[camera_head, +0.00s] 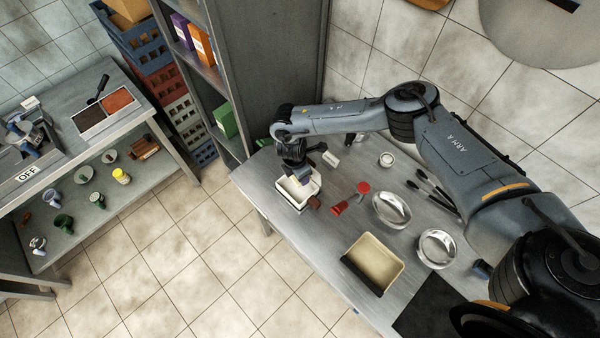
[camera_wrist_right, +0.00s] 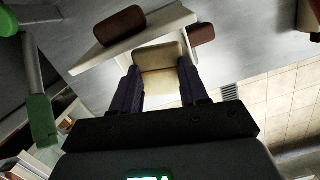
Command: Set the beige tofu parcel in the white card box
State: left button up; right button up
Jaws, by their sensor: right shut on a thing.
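My right gripper (camera_wrist_right: 160,82) is shut on the beige tofu parcel (camera_wrist_right: 160,58), which sits between its two dark fingers in the right wrist view. The white card box (camera_wrist_right: 112,52) shows around and beyond the parcel there. In the head view my right gripper (camera_head: 298,178) points down over the white card box (camera_head: 297,207) near the table's left end. The gripper hides part of the box, and I cannot tell whether the parcel touches its floor. My left gripper is not in view.
Brown blocks (camera_wrist_right: 120,25) (camera_wrist_right: 201,33) lie by the box. On the table (camera_head: 345,225) are a red-ended tool (camera_head: 340,207), two shiny round bowls (camera_head: 391,210) (camera_head: 437,248), a cream tray (camera_head: 374,262) and black-handled utensils (camera_head: 432,190). A tall shelf (camera_head: 270,60) stands behind the table's left end.

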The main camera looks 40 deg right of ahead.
jog(key=b, duration=0.5)
send_over(302, 192)
jog(key=f, duration=0.5)
jog(key=a+f, duration=0.1)
jog(key=f, duration=0.1)
jog(key=shift+f, duration=0.35)
jog(key=shift+f+b, duration=0.8)
jog(key=shift+f, duration=0.25)
jog(key=shift+w+f, duration=0.1)
jog(key=shift+f, duration=0.05)
jog(key=shift+f, duration=0.35)
jog(key=o, duration=1.1)
jog(key=shift+d, duration=0.1)
